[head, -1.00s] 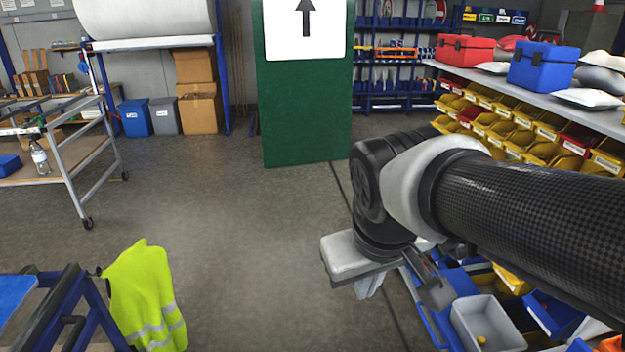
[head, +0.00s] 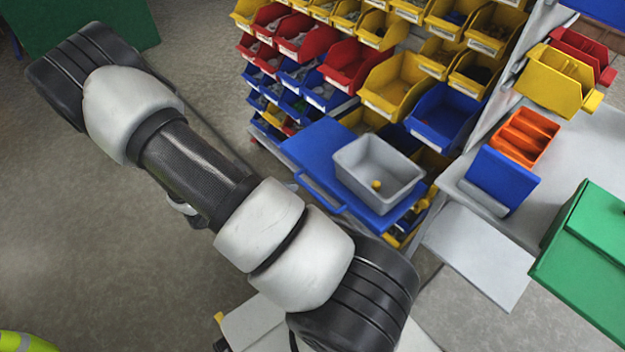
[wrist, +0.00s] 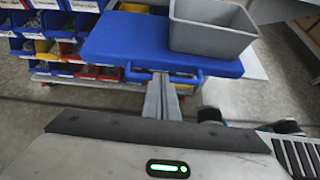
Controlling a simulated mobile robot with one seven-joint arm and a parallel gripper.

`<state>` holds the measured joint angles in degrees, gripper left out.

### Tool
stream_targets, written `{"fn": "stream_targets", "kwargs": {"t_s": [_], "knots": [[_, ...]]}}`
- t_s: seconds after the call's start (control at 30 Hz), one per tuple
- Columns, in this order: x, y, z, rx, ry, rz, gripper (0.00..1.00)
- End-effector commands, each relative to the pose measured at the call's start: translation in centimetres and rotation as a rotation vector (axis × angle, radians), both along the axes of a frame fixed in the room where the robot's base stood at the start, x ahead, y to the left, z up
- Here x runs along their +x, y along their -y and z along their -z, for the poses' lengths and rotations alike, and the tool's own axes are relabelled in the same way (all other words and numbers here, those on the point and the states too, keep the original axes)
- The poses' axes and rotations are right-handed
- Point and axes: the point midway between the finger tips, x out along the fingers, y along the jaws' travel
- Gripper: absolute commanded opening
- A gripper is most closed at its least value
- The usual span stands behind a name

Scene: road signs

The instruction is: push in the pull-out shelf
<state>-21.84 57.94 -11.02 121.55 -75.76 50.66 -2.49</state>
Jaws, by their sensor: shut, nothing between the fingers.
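The pull-out shelf (head: 310,150) is a flat blue board with a blue bar handle along its front edge. It sticks out from the rack of bins in the head view. A grey bin (head: 378,172) with a small yellow ball (head: 376,185) in it stands on the shelf. In the wrist view the shelf (wrist: 125,40) is straight ahead, with the bin (wrist: 212,30) at its right. My gripper (wrist: 161,78) is shut and empty, its tips at the middle of the handle. I cannot tell whether they touch it. My arm hides most of the gripper in the head view.
Rows of yellow, red and blue bins (head: 345,62) fill the rack behind and beside the shelf. A grey worktop (head: 580,150) with an orange and a blue bin stands at the right. The floor (head: 110,240) at the left is open.

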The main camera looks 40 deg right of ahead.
Motion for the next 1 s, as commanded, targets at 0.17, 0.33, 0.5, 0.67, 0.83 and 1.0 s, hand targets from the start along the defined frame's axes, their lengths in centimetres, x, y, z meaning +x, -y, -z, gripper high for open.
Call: {"fn": "stream_targets", "kwargs": {"t_s": [0.17,0.33,0.5,0.67,0.83,1.0], "knots": [[0.1,1.2,1.6,-0.012,-0.021,-0.023,0.00],[0.2,3.7,3.1,-0.012,-0.021,-0.020,0.00],[0.4,6.4,4.6,-0.011,-0.021,-0.019,0.00],[0.6,8.0,5.5,-0.010,-0.019,-0.020,0.00],[0.7,8.7,5.8,-0.010,-0.020,-0.021,0.00],[0.7,8.8,5.8,-0.009,-0.018,-0.021,0.00]]}}
